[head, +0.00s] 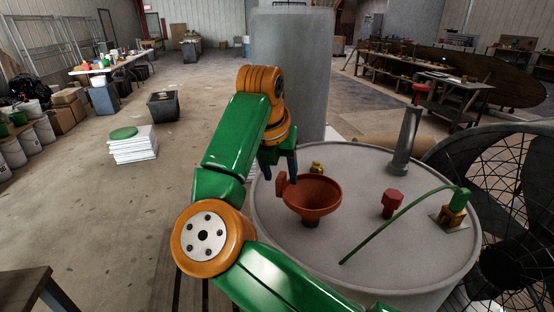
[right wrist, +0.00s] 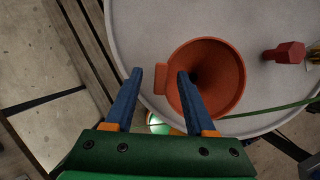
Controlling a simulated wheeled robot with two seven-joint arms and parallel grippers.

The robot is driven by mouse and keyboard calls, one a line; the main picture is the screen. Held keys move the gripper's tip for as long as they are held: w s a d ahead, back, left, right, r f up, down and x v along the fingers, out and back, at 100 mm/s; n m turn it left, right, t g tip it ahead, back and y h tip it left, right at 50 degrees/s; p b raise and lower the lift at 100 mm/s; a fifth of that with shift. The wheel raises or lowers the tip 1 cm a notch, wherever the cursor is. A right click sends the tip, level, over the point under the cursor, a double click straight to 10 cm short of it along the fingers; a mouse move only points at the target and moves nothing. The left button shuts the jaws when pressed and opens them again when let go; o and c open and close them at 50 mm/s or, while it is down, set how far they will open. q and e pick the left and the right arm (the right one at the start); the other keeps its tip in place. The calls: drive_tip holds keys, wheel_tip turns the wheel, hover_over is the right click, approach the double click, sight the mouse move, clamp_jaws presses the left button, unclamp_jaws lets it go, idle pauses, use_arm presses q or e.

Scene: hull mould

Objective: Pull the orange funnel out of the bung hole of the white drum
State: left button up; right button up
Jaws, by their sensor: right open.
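The orange-red funnel (head: 314,196) stands upright in the top of the white drum (head: 350,165), its spout going down into the lid. The bung hole is hidden beneath it. A small tab (head: 282,184) sticks out from the funnel's rim on the side by my right gripper (head: 281,171). My right gripper is open, with its blue fingers pointing at the tab. In the right wrist view, the tab (right wrist: 161,80) appears between the two fingertips, and the right finger overlaps the funnel bowl (right wrist: 215,72). I cannot tell whether they touch. My left gripper is not in view.
On the drum lid are a red cap-like fitting (head: 391,203), a grey upright pipe (head: 407,140), a yellow fitting (head: 454,210) with a thin green rod, and a small brass fitting (head: 317,168). A large fan (head: 500,210) stands close at right. A tall grey cylinder (head: 292,70) stands behind.

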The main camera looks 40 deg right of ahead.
drive_tip(key=shift+s, duration=0.1)
drive_tip(key=shift+c, duration=0.2)
clamp_jaws()
drive_tip(key=shift+r+p, duration=2.5)
drive_tip(key=shift+r, duration=0.25)
drive_tip(key=shift+r+p, duration=1.35)
drive_tip(key=shift+r, duration=0.15)
